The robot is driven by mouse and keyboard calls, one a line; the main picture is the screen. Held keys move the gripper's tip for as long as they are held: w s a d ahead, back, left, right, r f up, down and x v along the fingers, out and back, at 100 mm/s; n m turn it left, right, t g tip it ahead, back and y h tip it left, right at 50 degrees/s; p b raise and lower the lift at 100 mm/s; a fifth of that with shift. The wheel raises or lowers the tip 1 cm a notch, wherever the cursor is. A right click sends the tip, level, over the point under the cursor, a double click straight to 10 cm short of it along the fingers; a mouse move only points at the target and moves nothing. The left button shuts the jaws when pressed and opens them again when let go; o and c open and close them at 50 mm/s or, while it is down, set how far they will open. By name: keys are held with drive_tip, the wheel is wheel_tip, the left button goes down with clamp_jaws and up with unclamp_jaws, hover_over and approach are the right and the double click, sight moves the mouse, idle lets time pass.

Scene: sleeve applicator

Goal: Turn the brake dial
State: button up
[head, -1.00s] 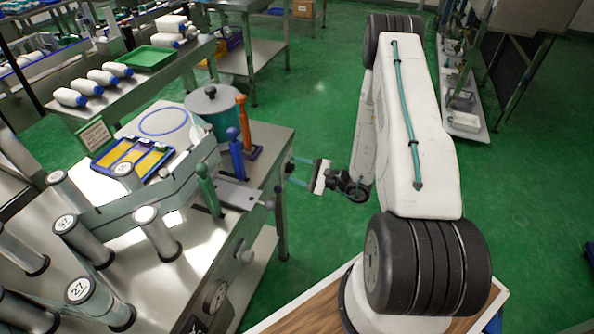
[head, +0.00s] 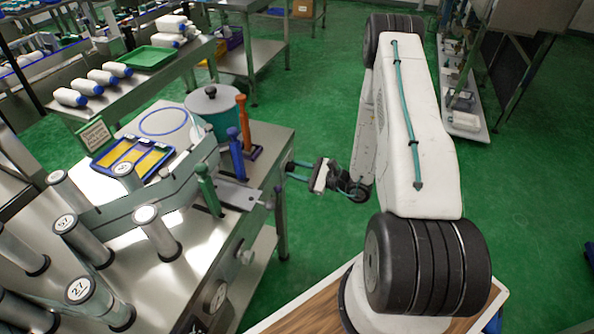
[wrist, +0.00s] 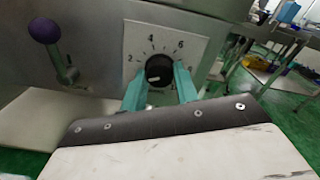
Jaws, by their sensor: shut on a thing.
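The brake dial (wrist: 158,70) is a round black knob on a pale square plate, marked 2, 4, 6 and 8, on a grey metal panel in the wrist view. A short light mark shows low on its face. My gripper (wrist: 160,80) has its two teal fingers shut on the knob, one at each side. In the head view my gripper (head: 289,170) is at the right side of the steel bench (head: 272,172). The dial cannot be made out there.
A purple-knobbed lever (wrist: 45,33) stands left of the dial plate. On the bench, green (head: 207,190), blue (head: 235,155) and orange (head: 243,122) handles stand near the edge, by a grey pot (head: 212,110).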

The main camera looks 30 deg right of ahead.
drive_tip(key=m, duration=1.2)
drive_tip(key=shift+s+f+m, duration=0.1)
drive_tip(key=shift+m, duration=0.2)
drive_tip(key=shift+a, duration=0.1)
idle(0.3)
drive_tip(key=o, duration=1)
drive_tip(key=v, duration=0.8)
